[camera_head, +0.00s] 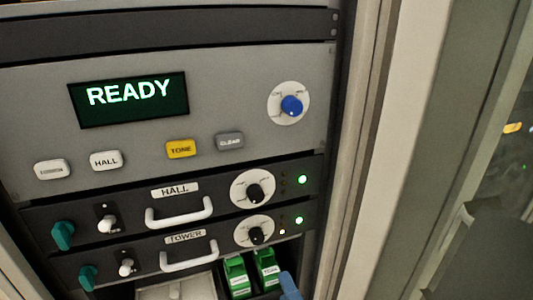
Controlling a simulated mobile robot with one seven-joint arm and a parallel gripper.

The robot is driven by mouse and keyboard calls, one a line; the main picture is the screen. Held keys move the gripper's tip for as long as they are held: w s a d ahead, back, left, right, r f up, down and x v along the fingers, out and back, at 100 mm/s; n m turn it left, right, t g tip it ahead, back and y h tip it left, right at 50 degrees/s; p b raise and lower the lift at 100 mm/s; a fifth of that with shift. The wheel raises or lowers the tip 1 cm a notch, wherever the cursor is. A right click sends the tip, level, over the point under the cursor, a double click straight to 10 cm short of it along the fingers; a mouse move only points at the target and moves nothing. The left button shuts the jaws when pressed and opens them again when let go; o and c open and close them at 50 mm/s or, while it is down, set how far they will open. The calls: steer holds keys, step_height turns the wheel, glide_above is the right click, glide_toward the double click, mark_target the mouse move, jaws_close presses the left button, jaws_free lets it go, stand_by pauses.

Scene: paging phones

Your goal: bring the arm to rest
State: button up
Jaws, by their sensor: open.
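My gripper and arm do not show clearly in this view, so I cannot see where the gripper is relative to the rack. The grey control panel (225,110) fills the left and middle of the view. Its dark display (128,98) reads READY in pale green letters.
Below are the HALL unit (120,195) and TOWER unit (130,252), each with a white handle, black knob and lit green lamp. Green labelled blocks (252,272) and a cut-off blue thing (289,287) sit lower. A pale door frame (400,150) stands right.

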steer(key=w+a+r+n+t, duration=0.1)
steer(key=w+r+n, duration=0.15)
steer(key=r, duration=0.45)
steer(key=w+a+r+n+t+h, duration=0.1)
steer(key=r+n+t, duration=0.1)
steer(key=r+n, duration=0.35)
steer(key=w+a+r+n+t, duration=0.1)
steer(key=w+r, duration=0.1)
steer(key=r, duration=0.6)
steer(key=s+r+n+t+h, duration=0.2)
steer(key=s+r+t, duration=0.1)
steer(key=r, duration=0.7)
steer(key=s+a+r+n+t+h, duration=0.1)
steer(key=s+r, duration=0.4)
steer(key=r, duration=0.5)
steer(key=shift+s+a+n+t+h, duration=0.3)
steer(key=shift+n+t+h, duration=0.5)
steer(key=shift+t, duration=0.3)
